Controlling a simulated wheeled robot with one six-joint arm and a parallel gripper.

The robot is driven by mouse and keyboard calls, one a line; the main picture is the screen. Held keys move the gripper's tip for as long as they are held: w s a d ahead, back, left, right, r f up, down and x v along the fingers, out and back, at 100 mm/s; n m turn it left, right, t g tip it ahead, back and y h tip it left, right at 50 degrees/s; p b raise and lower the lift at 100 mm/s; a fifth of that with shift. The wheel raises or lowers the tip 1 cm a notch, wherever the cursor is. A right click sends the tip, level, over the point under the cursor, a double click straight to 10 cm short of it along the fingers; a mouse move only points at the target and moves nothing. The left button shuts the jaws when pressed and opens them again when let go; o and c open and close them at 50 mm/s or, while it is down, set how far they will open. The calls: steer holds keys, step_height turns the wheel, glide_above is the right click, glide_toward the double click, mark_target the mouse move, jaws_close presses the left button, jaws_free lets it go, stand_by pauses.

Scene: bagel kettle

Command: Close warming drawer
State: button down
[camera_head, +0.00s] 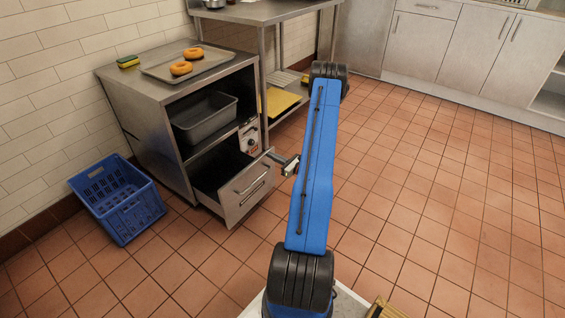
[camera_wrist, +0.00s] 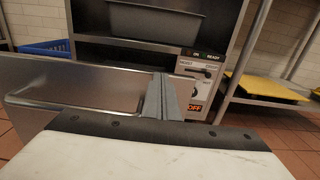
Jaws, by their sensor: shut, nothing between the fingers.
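The warming drawer (camera_head: 247,190) is the bottom drawer of a steel cabinet (camera_head: 137,110) and stands pulled out, with its dark inside showing. Its steel front carries a bar handle. My gripper (camera_head: 289,166) is shut and empty, close to the right end of the drawer front; I cannot tell whether it touches. In the wrist view the shut fingers (camera_wrist: 165,97) reach forward over the drawer's steel front (camera_wrist: 90,92). The control panel (camera_head: 249,136) with a knob sits above the drawer's right side.
A blue crate (camera_head: 118,198) stands on the floor left of the drawer. A grey pan (camera_head: 205,117) sits in the open shelf above. A tray (camera_head: 160,66) with two bagels and a sponge (camera_head: 128,62) lie on top. A steel table (camera_head: 265,12) stands behind. Floor at right is clear.

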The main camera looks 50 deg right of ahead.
steer(key=w, duration=0.8)
steer(key=w+a, duration=0.1)
steer(key=w, duration=0.7)
steer(key=w+a, duration=0.1)
steer(key=w, duration=0.7)
steer(key=shift+w, duration=0.2)
steer(key=shift+w+r, duration=0.15)
steer(key=shift+w, duration=0.15)
steer(key=shift+w+r, duration=0.1)
